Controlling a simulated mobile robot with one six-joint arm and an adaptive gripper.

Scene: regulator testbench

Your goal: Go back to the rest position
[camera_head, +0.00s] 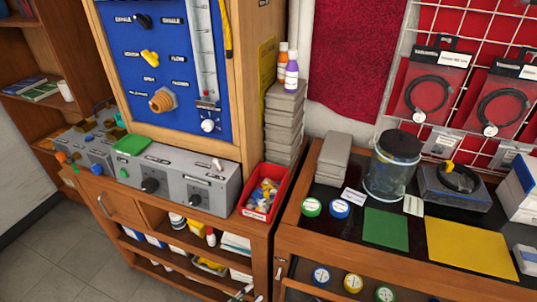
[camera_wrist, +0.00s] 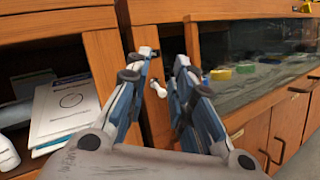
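My gripper (camera_wrist: 164,60) shows in the wrist view, with its two blue-and-grey fingers apart and nothing held between them. Its fingertips point at the wooden cabinet front (camera_wrist: 100,48). A small white knob (camera_wrist: 159,89) on a wooden post shows in the gap between the fingers, and I cannot tell how far it is from them.
The blue panel (camera_head: 185,75) stands above a grey control box (camera_head: 185,182). A red bin (camera_head: 264,193) of small parts sits beside it. The right bench holds a glass jar (camera_head: 392,175), a green mat (camera_head: 386,228) and a yellow mat (camera_head: 468,247). Grey floor (camera_head: 60,262) is clear at left.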

